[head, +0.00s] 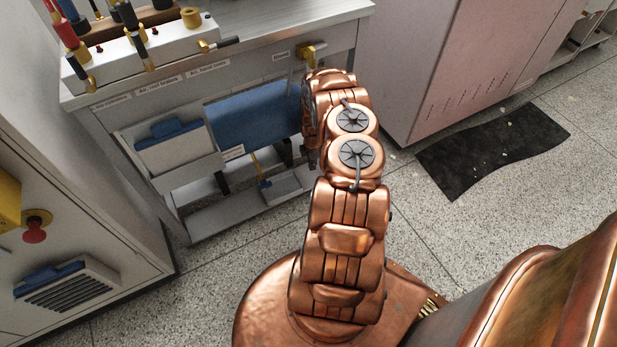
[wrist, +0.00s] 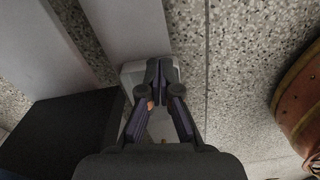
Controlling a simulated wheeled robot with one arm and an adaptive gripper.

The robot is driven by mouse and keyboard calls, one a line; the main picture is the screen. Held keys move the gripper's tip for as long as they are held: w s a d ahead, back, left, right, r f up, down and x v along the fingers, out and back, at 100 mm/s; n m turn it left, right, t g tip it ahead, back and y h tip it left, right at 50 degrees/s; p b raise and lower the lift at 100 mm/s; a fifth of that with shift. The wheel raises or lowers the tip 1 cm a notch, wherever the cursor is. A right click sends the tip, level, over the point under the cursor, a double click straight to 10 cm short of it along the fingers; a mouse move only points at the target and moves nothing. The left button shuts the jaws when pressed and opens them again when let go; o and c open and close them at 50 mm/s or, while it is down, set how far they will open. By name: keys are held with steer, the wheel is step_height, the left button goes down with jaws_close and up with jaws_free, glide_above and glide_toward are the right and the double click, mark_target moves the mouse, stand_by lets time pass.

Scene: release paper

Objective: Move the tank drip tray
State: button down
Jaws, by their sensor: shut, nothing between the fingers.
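A small grey tray (head: 288,187), which looks like the drip tray, sits low under the blue tank (head: 258,115) in the open bay of the grey bench. Its right side is close to my copper arm. In the wrist view my gripper (wrist: 160,68) is shut and empty, with its fingertips over a pale grey tray-like thing (wrist: 131,76). The fingers hide much of that thing, and I cannot tell whether they touch it. In the head view my arm hides most of the gripper.
A white bin with a blue part (head: 172,145) hangs left of the tank. The bench (head: 225,80) carries valves on top. A pinkish cabinet (head: 440,70) stands right, with a black mat (head: 490,148) on the speckled floor. A grey cabinet (head: 75,225) stands left. Floor before the bench is clear.

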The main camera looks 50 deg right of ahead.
mark_target(311, 183)
steer(key=f+b, duration=0.1)
steer(key=f, duration=0.2)
steer(key=f+b, duration=0.1)
steer(key=f, duration=0.5)
steer(key=shift+w+d+f+b, duration=0.15)
steer(key=shift+d+f+b, duration=0.15)
steer(key=shift+f+b, duration=0.1)
steer(key=shift+w+a+f, duration=0.15)
steer(key=shift+a, duration=0.1)
steer(key=shift+w+a+b, duration=0.3)
steer(key=shift+w+a, duration=0.1)
steer(key=shift+a, duration=0.35)
steer(key=shift+w+a+b, duration=0.3)
steer(key=shift+w+a, duration=0.1)
steer(key=shift+a, duration=0.3)
